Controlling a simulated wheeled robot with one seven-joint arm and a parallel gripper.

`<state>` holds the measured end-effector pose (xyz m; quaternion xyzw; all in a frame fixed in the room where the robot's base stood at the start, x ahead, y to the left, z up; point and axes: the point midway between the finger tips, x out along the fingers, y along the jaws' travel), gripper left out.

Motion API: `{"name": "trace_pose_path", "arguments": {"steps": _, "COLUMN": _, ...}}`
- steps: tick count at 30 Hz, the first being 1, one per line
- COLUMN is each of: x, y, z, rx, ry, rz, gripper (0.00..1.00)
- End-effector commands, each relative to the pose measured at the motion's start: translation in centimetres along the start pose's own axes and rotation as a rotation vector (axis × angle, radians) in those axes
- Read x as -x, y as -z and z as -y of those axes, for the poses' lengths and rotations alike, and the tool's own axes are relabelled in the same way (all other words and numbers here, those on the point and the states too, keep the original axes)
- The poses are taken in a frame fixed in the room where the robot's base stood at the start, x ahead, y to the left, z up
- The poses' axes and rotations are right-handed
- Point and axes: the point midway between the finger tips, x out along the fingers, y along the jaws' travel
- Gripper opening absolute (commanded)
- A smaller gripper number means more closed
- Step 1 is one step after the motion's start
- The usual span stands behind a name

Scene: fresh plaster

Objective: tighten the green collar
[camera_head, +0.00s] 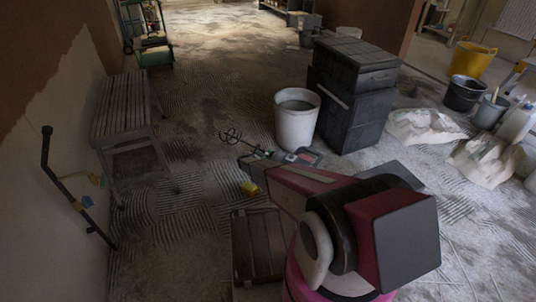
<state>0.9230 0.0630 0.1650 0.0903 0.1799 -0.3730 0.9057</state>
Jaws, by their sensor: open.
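A mixing tool with a wire whisk (230,136) lies on the floor left of the white bucket. A small greenish part (264,153) shows along its shaft, too small and dark to tell whether it is the green collar or how it sits. A red and grey body (303,157) lies at the shaft's right end. My pink and black arm fills the lower right, and its forearm reaches up and left close in front of the tool. My gripper cannot be made out; the forearm seems to hide it.
A white bucket (297,122) and a dark cabinet (348,112) stand behind the tool. A slatted bench (124,106) is at left, a yellow block (249,188) and brown case (257,247) near my arm. Bags (424,125) lie at right. Floor between bench and bucket is mostly clear.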

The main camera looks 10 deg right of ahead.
Motion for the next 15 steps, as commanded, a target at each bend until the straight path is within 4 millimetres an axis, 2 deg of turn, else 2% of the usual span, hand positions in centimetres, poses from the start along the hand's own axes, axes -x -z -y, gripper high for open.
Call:
{"name": "trace_pose_path", "arguments": {"steps": 2, "x": -0.4, "y": 0.8, "z": -0.7, "rx": 0.036, "ry": -0.015, "rz": 0.01, "gripper": 0.45}}
{"name": "trace_pose_path", "arguments": {"steps": 8, "x": -1.4, "y": 0.8, "z": -0.7, "rx": 0.043, "ry": -0.017, "rz": 0.012, "gripper": 0.45}}
{"name": "trace_pose_path", "arguments": {"steps": 15, "x": -4.7, "y": 0.8, "z": -0.8, "rx": 0.04, "ry": -0.016, "rz": 0.012, "gripper": 0.45}}
